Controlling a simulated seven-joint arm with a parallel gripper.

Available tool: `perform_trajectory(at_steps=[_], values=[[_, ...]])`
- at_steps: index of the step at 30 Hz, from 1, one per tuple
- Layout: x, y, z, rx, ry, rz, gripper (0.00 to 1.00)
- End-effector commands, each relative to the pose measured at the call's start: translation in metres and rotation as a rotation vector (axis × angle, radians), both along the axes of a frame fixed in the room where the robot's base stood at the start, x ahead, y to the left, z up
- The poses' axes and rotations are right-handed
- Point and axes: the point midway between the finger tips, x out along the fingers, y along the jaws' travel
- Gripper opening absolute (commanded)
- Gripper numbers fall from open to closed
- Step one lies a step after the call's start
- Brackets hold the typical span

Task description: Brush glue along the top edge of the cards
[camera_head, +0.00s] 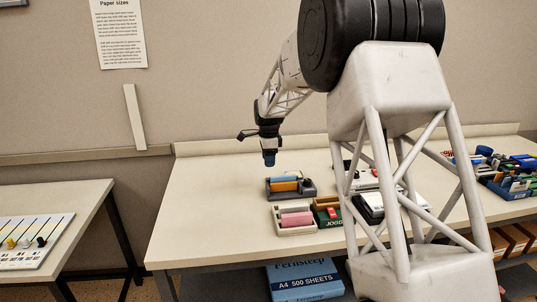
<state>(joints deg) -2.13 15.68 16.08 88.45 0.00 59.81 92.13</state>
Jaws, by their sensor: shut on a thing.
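My gripper (266,138) is dark and points down above the middle of the table, against the wall behind. I cannot make out for certain which things are the cards, nor any glue.
A pale tray with a pink block (297,219) and a green box (329,219) stand in front of the holder. My arm hides part of the table. Coloured items (511,165) crowd the right end. The table's left part (205,210) is clear.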

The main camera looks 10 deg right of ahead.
Motion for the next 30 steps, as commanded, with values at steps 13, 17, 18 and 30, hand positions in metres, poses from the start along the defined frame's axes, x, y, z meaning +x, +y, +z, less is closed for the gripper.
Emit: perform_trajectory(at_steps=[13, 17, 18, 30], values=[[0.000, 0.000, -0.041, 0.000, 0.001, 0.000, 0.29], [0.000, -0.005, -0.053, 0.000, -0.001, -0.001, 0.29], [0.000, -0.009, -0.052, 0.000, -0.002, -0.002, 0.30], [0.000, -0.045, -0.055, 0.000, 0.000, -0.001, 0.29]])
